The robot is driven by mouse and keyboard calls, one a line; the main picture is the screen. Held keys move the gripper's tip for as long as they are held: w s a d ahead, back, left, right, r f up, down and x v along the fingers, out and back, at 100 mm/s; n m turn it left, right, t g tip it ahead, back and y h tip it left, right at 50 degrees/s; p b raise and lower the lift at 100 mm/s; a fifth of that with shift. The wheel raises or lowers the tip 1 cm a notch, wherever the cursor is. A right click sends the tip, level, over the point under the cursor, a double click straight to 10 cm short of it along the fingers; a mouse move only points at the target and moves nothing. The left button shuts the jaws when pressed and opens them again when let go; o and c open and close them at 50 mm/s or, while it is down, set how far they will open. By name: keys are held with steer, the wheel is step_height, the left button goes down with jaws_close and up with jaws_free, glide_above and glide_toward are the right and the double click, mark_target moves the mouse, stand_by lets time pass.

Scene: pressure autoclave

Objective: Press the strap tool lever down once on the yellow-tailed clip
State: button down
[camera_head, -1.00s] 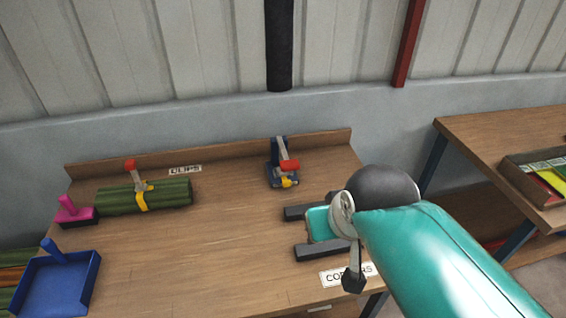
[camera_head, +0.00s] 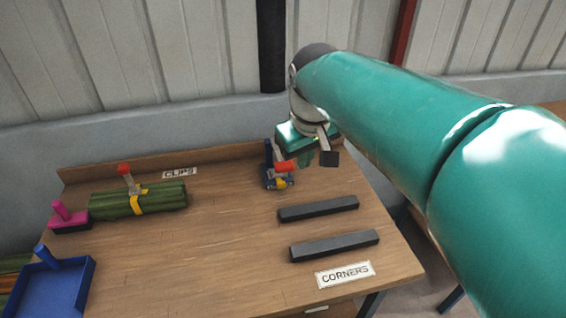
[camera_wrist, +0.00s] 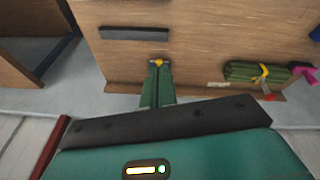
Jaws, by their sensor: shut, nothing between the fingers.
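A green bundle (camera_head: 155,199) lies on the bench at the left, with a yellow strap (camera_head: 138,201) around it and an upright grey lever tipped red (camera_head: 124,169) on top. A blue tool (camera_head: 269,164) with a red-tipped lever (camera_head: 285,166) and a yellow piece (camera_head: 281,183) stands at the back middle. My gripper (camera_head: 308,158) is shut and empty, right beside and above the blue tool. In the wrist view its fingers (camera_wrist: 157,88) point at the yellow piece (camera_wrist: 157,63) and hide most of the tool. I cannot tell whether they touch it. The bundle (camera_wrist: 242,71) shows to the right there.
Two dark bars (camera_head: 318,208) lie at the bench's right, near the CORNERS label (camera_head: 345,274). A pink-handled block (camera_head: 69,220) and a blue dustpan-like tray (camera_head: 55,285) are at the left. A raised board (camera_head: 220,153) runs along the back edge. The bench middle is clear.

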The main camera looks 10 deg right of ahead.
steer(key=w+f+n+g, duration=0.2)
steer(key=w, duration=1)
steer(key=n+g, duration=0.2)
steer(key=n, duration=0.1)
glide_above(281, 163)
step_height(281, 163, down, 8)
steer(key=shift+w+a+r, duration=0.1)
steer(key=shift+w+a, duration=0.05)
steer(key=shift+w, duration=0.05)
steer(key=f, duration=0.6)
steer(key=shift+s+d+f, duration=0.2)
steer(key=shift+s+f, duration=0.1)
steer(key=shift+f, duration=0.15)
steer(key=shift+f, duration=0.15)
steer(key=shift+f, duration=2.1)
